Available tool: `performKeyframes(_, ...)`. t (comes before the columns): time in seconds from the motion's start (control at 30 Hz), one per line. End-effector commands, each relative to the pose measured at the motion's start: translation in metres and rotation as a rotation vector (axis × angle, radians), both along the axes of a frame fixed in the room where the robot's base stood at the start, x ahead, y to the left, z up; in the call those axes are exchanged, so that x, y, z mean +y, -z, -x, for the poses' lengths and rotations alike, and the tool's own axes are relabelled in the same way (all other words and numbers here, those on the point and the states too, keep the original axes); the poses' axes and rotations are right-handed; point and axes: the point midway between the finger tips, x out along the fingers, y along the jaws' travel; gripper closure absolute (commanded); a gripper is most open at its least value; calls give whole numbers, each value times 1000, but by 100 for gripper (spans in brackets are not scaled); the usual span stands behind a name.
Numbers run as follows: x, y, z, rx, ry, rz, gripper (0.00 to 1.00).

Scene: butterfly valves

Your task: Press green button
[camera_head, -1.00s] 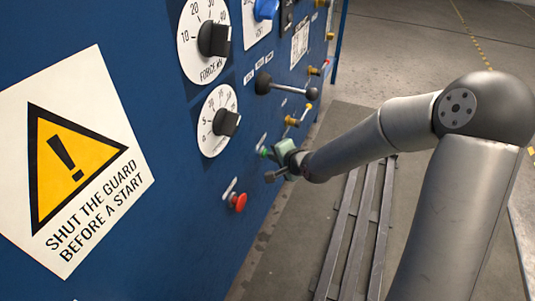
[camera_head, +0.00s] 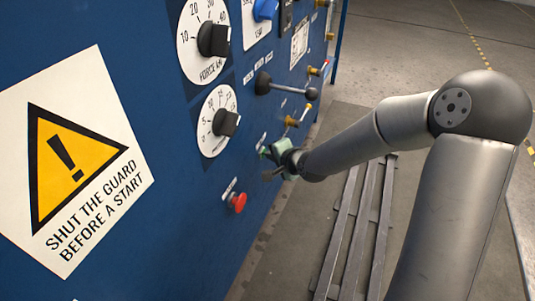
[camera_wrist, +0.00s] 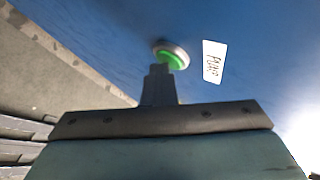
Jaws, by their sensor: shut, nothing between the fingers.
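The green button (camera_wrist: 175,60) shows in the wrist view as a glowing green disc in a pale metal ring on the blue panel. In the head view, a small bit of green (camera_head: 263,151) shows at the panel, mostly behind my gripper. My gripper (camera_wrist: 160,70) is shut and empty. Its narrow fingertips overlap the lower left part of the button in the wrist view; I cannot tell whether they touch it. In the head view my gripper (camera_head: 270,153) is close against the panel.
A white label (camera_wrist: 214,62) sits right of the button. A red button (camera_head: 237,202) is nearer on the panel. A black-knobbed lever (camera_head: 285,87), a brass-coloured lever (camera_head: 298,117) and dials (camera_head: 217,121) are above. A slatted platform (camera_head: 350,235) lies on the floor.

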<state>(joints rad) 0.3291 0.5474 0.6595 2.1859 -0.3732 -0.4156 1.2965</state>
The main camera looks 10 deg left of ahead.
Motion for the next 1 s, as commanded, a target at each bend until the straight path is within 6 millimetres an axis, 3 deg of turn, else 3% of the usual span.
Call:
performKeyframes(0.8,-3,-1,3,-2,-6,-2,100)
performKeyframes(1.0,-19,-4,7,2,-2,-3,100)
